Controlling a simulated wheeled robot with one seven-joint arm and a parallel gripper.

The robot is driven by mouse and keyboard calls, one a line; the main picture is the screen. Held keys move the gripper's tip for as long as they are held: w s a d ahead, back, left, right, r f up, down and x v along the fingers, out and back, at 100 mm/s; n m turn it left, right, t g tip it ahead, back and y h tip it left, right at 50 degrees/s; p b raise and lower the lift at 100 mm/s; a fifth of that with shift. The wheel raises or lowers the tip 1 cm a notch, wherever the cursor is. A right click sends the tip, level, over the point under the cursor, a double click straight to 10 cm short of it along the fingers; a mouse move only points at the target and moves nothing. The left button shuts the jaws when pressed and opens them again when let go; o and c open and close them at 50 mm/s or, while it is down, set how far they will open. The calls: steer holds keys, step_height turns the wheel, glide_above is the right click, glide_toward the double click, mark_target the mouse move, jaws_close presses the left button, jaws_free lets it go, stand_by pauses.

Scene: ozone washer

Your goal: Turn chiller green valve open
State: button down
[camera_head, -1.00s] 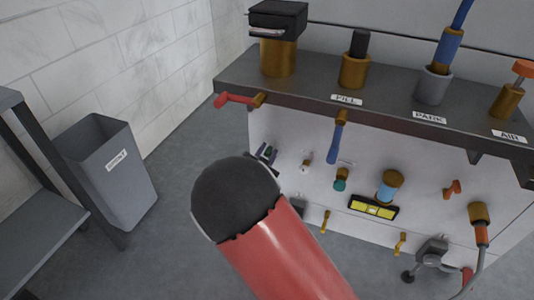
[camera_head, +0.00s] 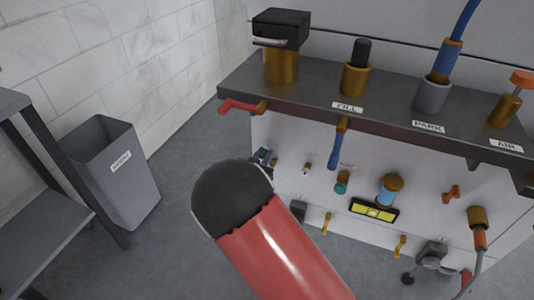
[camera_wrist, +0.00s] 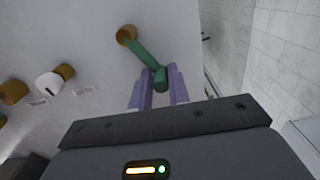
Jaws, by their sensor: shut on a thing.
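In the wrist view the green valve (camera_wrist: 144,55) has a lever that slants down and right from a round brass fitting (camera_wrist: 126,35) on the pale panel. My gripper (camera_wrist: 160,84) has its two purple fingers on either side of the lever's free end and is shut on it. In the head view my gripper (camera_head: 264,157) shows only in small part beside the panel, beyond my red and black arm. The green lever cannot be made out there.
A dark shelf (camera_head: 300,100) with FILL, PARK and AIR labels overhangs the panel. A red lever (camera_head: 240,107) and a blue lever (camera_head: 336,148) hang at its edge. A grey bin (camera_head: 115,175) stands at left, with open floor between.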

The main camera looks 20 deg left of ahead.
steer(key=a+f+n+p, duration=0.2)
steer(key=f+n, duration=0.3)
steer(key=n, duration=0.8)
steer(key=shift+a+f+p, duration=0.15)
steer(key=shift+a+p, duration=0.2)
steer(key=shift+a, duration=0.35)
steer(key=shift+f, duration=0.15)
steer(key=c, duration=1.4)
jaws_free()
steer(key=shift+w, duration=0.1)
steer(key=shift+s+a, duration=0.15)
steer(key=shift+s, duration=1.85)
steer(key=shift+s+a, duration=0.1)
steer(key=shift+s, duration=1.85)
